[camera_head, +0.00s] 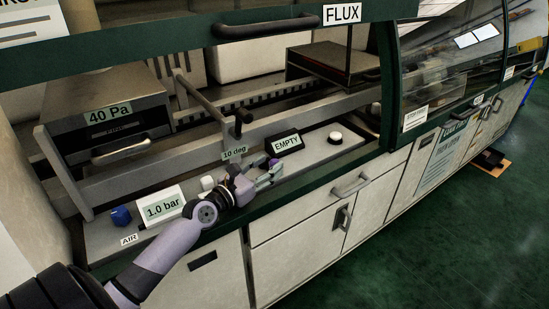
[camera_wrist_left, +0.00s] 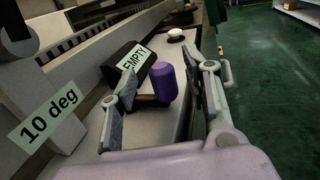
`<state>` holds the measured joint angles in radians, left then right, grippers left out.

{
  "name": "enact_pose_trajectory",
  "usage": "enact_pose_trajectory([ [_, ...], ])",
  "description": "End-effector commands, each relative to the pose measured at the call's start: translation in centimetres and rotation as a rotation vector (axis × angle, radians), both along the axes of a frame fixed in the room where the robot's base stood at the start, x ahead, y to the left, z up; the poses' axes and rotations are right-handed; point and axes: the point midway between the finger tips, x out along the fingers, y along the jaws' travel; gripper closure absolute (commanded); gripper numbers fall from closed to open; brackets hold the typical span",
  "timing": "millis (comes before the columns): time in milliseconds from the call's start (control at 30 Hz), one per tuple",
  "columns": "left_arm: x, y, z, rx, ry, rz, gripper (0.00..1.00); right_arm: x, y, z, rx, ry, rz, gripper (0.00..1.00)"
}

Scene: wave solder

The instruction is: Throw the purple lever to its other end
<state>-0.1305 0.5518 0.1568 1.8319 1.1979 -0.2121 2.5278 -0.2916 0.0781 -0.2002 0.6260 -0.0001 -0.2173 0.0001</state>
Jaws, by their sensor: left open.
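The purple lever has a rounded purple knob (camera_wrist_left: 163,82) that shows large in the left wrist view, in front of the black box labelled EMPTY (camera_wrist_left: 125,65). In the head view only a small bit of the knob (camera_head: 274,162) shows by the fingers. My left gripper (camera_head: 272,174) is open at the control shelf. In the left wrist view the knob lies between the two fingers of my left gripper (camera_wrist_left: 165,90), nearer the left finger; I cannot tell whether it touches. The lever's base is hidden. My right gripper is not in view.
A white button (camera_head: 335,138) stands right of the EMPTY box. The 10 deg label (camera_head: 234,153), 1.0 bar display (camera_head: 162,207) and blue knob (camera_head: 121,216) lie to the left. A grey handle (camera_head: 350,185) juts from the cabinet front below.

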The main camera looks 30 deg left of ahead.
Motion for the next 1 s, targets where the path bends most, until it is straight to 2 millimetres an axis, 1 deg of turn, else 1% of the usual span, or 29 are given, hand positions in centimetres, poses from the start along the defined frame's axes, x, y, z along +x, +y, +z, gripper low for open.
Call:
enact_pose_trajectory([
  [33, 0.9, -0.1, 0.2, 0.001, -0.003, 0.000, 0.56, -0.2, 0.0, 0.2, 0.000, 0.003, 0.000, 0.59],
  [100, 1.8, -0.2, 0.1, 0.000, -0.002, 0.001, 0.56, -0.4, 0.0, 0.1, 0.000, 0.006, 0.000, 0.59],
  [233, 2.9, -0.4, 0.0, 0.001, -0.001, 0.000, 0.56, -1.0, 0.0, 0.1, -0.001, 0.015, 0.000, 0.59],
  [367, 3.3, -0.4, 0.0, 0.000, 0.000, 0.000, 0.56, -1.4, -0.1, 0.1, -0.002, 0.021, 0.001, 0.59],
  [600, 3.3, -0.4, 0.0, 0.000, 0.001, 0.000, 0.56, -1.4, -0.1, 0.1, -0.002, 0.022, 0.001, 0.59],
  [1000, 3.3, -0.4, 0.0, 0.001, 0.000, 0.000, 0.83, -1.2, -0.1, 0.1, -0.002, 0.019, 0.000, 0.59],
])
